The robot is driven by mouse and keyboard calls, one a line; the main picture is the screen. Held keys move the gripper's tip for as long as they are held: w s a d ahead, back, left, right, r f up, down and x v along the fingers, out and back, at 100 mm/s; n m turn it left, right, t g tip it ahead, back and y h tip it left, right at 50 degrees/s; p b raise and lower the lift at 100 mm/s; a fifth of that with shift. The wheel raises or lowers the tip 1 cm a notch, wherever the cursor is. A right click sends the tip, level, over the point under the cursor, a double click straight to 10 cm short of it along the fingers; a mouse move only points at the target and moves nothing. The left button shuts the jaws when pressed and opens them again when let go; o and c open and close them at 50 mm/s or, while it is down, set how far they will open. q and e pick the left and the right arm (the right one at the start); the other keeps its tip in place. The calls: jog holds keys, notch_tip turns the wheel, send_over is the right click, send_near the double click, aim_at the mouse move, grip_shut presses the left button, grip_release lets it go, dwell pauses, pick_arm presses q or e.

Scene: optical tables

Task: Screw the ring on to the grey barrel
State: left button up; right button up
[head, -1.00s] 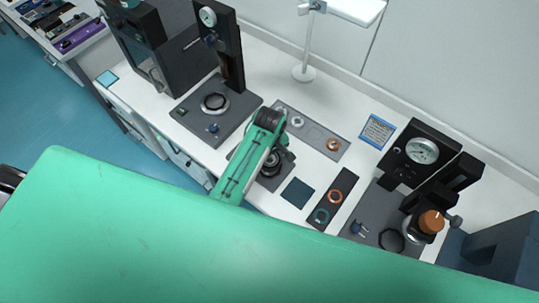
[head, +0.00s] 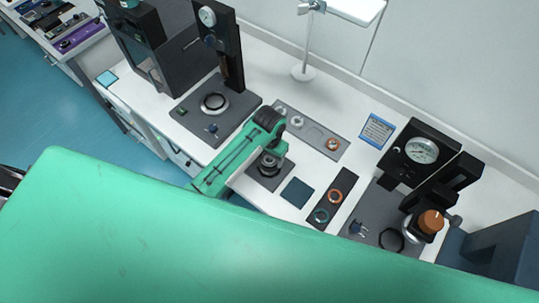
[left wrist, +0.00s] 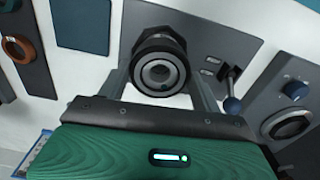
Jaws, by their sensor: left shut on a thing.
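The grey barrel (left wrist: 160,75) stands upright on a grey base plate and faces my left wrist camera with its round end and dark bore. A dark ring (left wrist: 160,42) shows around it; how far it is seated I cannot tell. My left gripper (left wrist: 161,88) has one finger on each side of the round end and is shut on the ring. In the head view my left gripper (head: 270,158) is over the barrel's base (head: 272,178), under the green arm link, and partly hides the barrel. My right gripper is in neither view.
A dark tray (head: 329,205) with an orange and a blue ring lies to the right, beside a dark square mat (head: 297,192). A grey tray (head: 313,132) with small rings lies behind. Gauge stands rise at the left (head: 220,50) and right (head: 422,151).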

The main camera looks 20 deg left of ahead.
pick_arm(q)
jog(key=m, duration=0.4)
jog(key=shift+m, duration=0.4)
jog(key=o, duration=1.3)
jog(key=shift+a, duration=0.1)
jog(key=shift+c, duration=1)
